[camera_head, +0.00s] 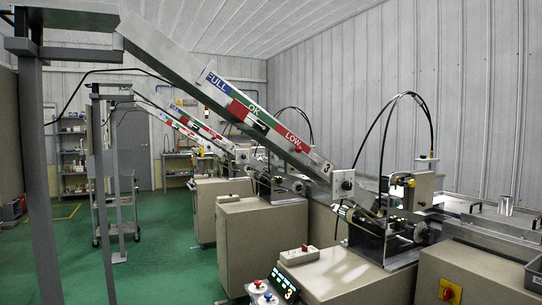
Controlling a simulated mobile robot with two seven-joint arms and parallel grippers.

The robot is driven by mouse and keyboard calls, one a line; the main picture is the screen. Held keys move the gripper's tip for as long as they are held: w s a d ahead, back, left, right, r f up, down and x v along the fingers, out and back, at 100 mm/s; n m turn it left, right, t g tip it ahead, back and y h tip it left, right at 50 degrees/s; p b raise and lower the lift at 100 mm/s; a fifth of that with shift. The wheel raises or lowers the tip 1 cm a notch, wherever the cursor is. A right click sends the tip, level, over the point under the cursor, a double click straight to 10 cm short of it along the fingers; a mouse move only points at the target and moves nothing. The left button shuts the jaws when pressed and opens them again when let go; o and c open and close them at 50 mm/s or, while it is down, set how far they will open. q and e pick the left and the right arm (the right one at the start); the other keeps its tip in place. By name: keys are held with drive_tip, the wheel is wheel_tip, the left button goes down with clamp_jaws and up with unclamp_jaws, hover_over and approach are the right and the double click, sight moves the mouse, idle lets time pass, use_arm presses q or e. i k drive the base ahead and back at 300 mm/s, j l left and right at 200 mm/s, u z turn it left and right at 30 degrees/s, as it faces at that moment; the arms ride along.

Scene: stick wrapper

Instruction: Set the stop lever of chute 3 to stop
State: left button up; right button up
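Chute 3 (207,82) is the nearest sloping metal chute. It runs from the upper left down to a machine on the right. Its side carries a FULL/OK/LOW strip (255,113) in blue, green and red, and a label (325,169) that seems to read 3 near its lower end. Small metal and black fittings (345,184) sit at the chute's lower end. I cannot tell which of them is the stop lever or how it is set. Neither of my grippers is in view.
A beige machine cabinet (340,275) stands below the chute, with a small control box (299,255) on top. A button panel (262,292) is at the bottom centre. Grey posts (38,170) stand on the left. Similar chutes and a cart (117,215) are behind. Green floor (165,265) is open at centre left.

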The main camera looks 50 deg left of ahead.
sight(298, 149)
drive_tip(key=j+u, duration=0.1)
drive_tip(key=u, duration=1.4)
drive_tip(key=i+j, duration=0.2)
drive_tip(key=i, duration=0.3)
drive_tip(key=i+j, duration=0.2)
drive_tip(key=i, duration=0.35)
drive_tip(key=i+j+z, duration=0.1)
drive_tip(key=i, duration=0.4)
drive_tip(key=j, duration=0.1)
